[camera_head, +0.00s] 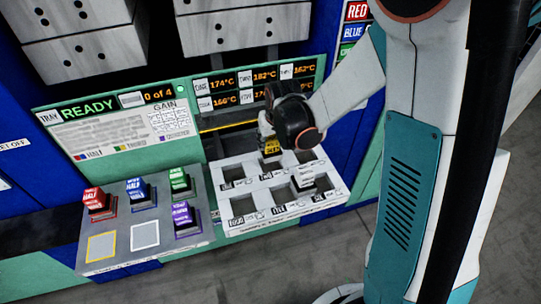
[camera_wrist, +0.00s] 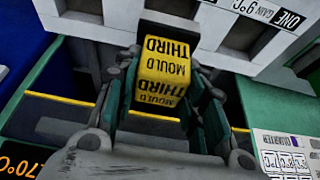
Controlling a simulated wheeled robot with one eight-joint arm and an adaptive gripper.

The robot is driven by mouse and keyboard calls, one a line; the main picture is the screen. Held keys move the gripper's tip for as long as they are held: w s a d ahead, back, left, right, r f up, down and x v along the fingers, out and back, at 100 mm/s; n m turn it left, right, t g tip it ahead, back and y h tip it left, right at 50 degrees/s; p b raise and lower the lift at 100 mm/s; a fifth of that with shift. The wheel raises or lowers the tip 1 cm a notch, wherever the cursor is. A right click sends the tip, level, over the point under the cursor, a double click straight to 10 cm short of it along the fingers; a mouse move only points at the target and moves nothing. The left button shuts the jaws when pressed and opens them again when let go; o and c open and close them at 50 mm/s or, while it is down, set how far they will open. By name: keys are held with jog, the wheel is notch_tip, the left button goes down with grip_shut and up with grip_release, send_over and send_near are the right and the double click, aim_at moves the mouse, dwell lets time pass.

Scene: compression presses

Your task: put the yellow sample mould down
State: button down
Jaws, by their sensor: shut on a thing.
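The yellow sample mould (camera_wrist: 162,88), marked "THIRD MOULD", sits between the fingers of my gripper (camera_wrist: 165,110) in the wrist view. In the head view, my gripper (camera_head: 272,138) is shut on the yellow mould (camera_head: 271,149) near the back edge of the pale tray of square sockets (camera_head: 271,229). I cannot tell how high above the tray the mould is. In the wrist view, the tray's pale face (camera_wrist: 120,33) and square openings show beyond the mould. On the grey rack (camera_head: 117,258) at left, a yellow-outlined pad (camera_head: 101,247) is empty.
Red (camera_head: 97,202), blue (camera_head: 139,190), green (camera_head: 180,180) and purple (camera_head: 186,218) moulds stand on the grey rack. A white-outlined pad (camera_head: 145,235) there is bare. A green READY panel (camera_head: 100,110) rises behind.

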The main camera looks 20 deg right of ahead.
aim_at(270, 152)
jog(key=shift+f+b, duration=0.8)
jog(key=shift+f, duration=2.25)
jog(key=shift+f, duration=0.1)
jog(key=c, duration=1)
grip_release()
jog(key=shift+r, duration=0.2)
jog(key=s+r+t+p, duration=0.1)
jog(key=s+r+p, duration=0.1)
jog(key=s+r, duration=0.7)
jog(key=s+r+p, duration=0.2)
jog(key=s+r, duration=0.2)
jog(key=r, duration=0.8)
jog(key=s+r+t, duration=0.1)
jog(key=s+r, duration=0.3)
jog(key=s, duration=0.6)
jog(key=shift+r+t, duration=0.15)
jog(key=shift+t, duration=0.25)
